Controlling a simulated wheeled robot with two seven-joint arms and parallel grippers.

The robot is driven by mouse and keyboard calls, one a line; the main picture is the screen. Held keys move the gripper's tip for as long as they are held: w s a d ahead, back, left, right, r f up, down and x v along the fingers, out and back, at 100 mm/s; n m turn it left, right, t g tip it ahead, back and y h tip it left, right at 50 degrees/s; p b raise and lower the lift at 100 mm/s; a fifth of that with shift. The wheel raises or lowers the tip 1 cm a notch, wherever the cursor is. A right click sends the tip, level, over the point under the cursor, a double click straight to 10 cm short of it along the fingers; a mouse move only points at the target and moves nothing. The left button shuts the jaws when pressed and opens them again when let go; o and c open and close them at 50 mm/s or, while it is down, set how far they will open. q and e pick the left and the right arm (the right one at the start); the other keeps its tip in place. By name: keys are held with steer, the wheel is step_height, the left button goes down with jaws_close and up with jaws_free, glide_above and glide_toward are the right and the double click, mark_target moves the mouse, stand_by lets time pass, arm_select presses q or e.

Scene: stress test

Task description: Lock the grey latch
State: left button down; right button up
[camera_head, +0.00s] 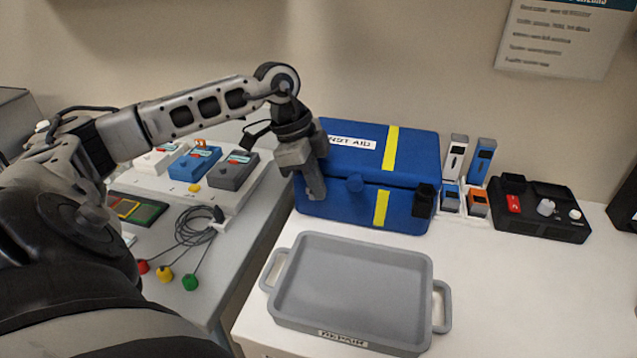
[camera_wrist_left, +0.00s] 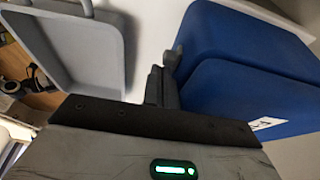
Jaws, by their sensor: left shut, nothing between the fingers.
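The blue first aid case (camera_head: 330,208) stands at the back of the white table with its lid down. My left gripper (camera_head: 316,190) is shut and empty at the left front of the case, and covers that part in the head view. In the left wrist view the shut fingers (camera_wrist_left: 160,88) are close to a small grey piece, likely the grey latch (camera_wrist_left: 173,58), at the case's edge. I cannot tell whether they touch. My right gripper is out of view.
A grey tray (camera_head: 350,286) lies in front of the case. A black control box (camera_head: 540,210) and several upright small devices (camera_head: 468,170) stand to the right. Coloured boxes (camera_head: 195,164) and looped cables (camera_head: 190,240) are on the left table. The table's right front is clear.

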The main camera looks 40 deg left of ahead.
arm_select(q)
steer(key=p+v, duration=0.5)
steer(key=v, duration=0.4)
steer(key=shift+r, duration=0.4)
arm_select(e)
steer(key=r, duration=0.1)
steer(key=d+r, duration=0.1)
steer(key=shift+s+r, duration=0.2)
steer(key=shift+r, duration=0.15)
arm_select(q)
steer(key=shift+s+a, duration=0.1)
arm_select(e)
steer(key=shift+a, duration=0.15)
